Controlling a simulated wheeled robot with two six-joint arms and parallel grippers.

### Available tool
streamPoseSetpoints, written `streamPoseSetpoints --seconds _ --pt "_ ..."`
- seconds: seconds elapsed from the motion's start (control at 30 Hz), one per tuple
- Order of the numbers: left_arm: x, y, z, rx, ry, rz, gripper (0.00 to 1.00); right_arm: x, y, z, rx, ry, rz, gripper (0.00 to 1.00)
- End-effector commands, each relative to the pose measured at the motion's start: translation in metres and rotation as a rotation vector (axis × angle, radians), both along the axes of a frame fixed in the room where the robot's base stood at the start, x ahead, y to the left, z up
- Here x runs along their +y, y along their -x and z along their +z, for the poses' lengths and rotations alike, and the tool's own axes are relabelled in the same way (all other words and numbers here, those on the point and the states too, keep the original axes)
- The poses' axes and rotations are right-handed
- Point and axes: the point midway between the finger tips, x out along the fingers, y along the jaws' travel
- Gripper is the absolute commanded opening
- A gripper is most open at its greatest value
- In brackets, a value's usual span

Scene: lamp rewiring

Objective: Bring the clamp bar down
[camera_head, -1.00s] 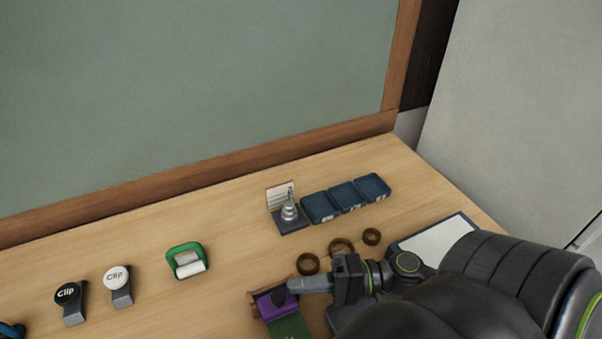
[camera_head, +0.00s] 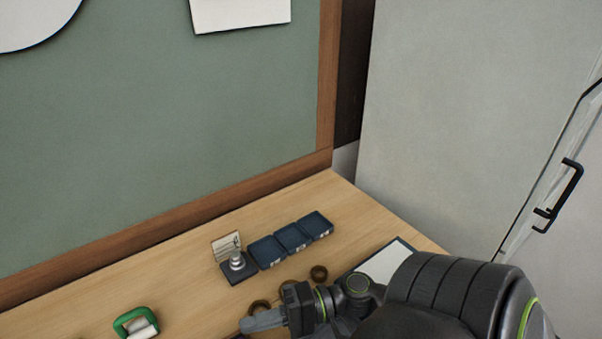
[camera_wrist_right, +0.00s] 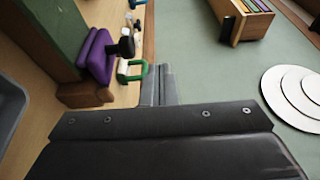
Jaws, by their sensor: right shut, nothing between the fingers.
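My right gripper (camera_head: 262,320) is shut and empty, low over the table in the head view. In the right wrist view its closed fingers (camera_wrist_right: 158,88) point away from the camera. A purple piece with a black knob (camera_wrist_right: 97,55), which looks like the clamp bar, sits on a brown wooden block (camera_wrist_right: 85,94) to the left of the fingers there. Beside it is a green surface (camera_wrist_right: 52,30). In the head view the clamp is almost wholly cut off by the bottom edge. My left gripper is not in view.
Dark blue trays (camera_head: 294,237) stand in a row beside a small stand with a metal part (camera_head: 237,262). Brown rings (camera_head: 319,273) lie near my right wrist. A green holder with a white roll (camera_head: 136,324) is at lower left. A green board (camera_head: 170,130) rises behind the table.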

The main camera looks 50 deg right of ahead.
Motion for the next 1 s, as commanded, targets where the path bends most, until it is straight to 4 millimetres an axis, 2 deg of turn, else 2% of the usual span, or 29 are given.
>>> streamPoseSetpoints --seconds 0.03,0.13,0.43,0.6,0.77,1.0 --pt "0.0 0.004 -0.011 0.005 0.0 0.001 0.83 -0.008 0.003 -0.013 0.009 0.008 0.001 0.0" --pt "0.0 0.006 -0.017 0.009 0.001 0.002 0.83 -0.02 0.006 -0.016 0.01 0.007 -0.001 0.0" --pt "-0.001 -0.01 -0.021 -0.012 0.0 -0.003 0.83 -0.058 0.017 -0.028 0.011 0.007 -0.002 0.0" --pt "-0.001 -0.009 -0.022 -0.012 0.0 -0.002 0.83 -0.076 0.023 -0.034 0.008 0.006 -0.001 0.0" --pt "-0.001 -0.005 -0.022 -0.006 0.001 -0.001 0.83 -0.084 0.025 -0.036 0.006 0.003 -0.002 0.0" --pt "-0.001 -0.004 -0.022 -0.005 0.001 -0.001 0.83 -0.085 0.025 -0.036 0.005 0.003 -0.002 0.0"
